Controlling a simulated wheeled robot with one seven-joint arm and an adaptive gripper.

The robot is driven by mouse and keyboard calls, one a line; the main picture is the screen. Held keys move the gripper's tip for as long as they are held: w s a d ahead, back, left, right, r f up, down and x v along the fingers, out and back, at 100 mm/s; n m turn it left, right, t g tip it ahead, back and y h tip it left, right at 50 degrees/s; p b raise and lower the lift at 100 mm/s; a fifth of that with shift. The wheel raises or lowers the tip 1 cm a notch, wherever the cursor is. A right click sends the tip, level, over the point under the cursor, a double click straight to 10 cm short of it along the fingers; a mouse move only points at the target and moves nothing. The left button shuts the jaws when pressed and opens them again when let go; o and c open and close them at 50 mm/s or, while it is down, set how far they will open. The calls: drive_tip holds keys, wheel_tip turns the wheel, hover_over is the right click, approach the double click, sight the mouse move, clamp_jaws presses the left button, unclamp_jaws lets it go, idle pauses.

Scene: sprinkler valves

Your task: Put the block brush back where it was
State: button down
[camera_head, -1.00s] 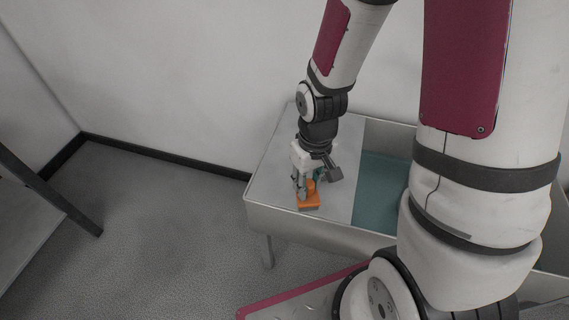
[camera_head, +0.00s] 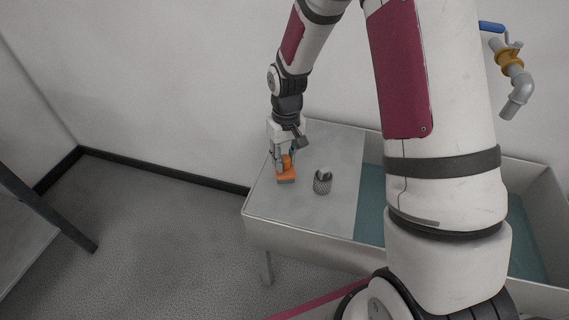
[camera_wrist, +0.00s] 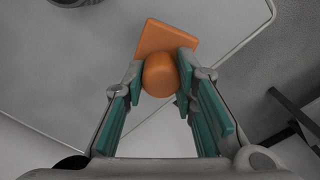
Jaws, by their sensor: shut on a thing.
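The block brush is an orange block with a round knob (camera_head: 287,177), at the left part of the sink's grey drainboard. In the wrist view its knob and square body (camera_wrist: 165,38) show between and beyond the fingertips. My gripper (camera_head: 283,160) points down from above and is shut on the knob; the teal finger pads flank it in the wrist view (camera_wrist: 161,76). I cannot tell whether the block touches the drainboard or hangs just above it. Its underside is hidden.
A grey textured cup-like item (camera_head: 322,182) stands on the drainboard (camera_head: 310,215), right of the brush. The teal basin (camera_head: 371,205) lies further right, partly behind my arm. A pipe with a blue-handled valve (camera_head: 507,62) is on the wall. Drainboard space in front is clear.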

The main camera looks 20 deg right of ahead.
sight(286, 156)
drive_tip(key=shift+f, duration=1.05)
drive_tip(key=shift+f, duration=0.15)
drive_tip(key=c, duration=1.3)
unclamp_jaws()
wheel_tip(286, 156, up, 12)
drive_tip(key=shift+d+r+p, duration=0.15)
drive_tip(key=shift+r+p, duration=0.05)
drive_tip(key=shift+p, duration=0.7)
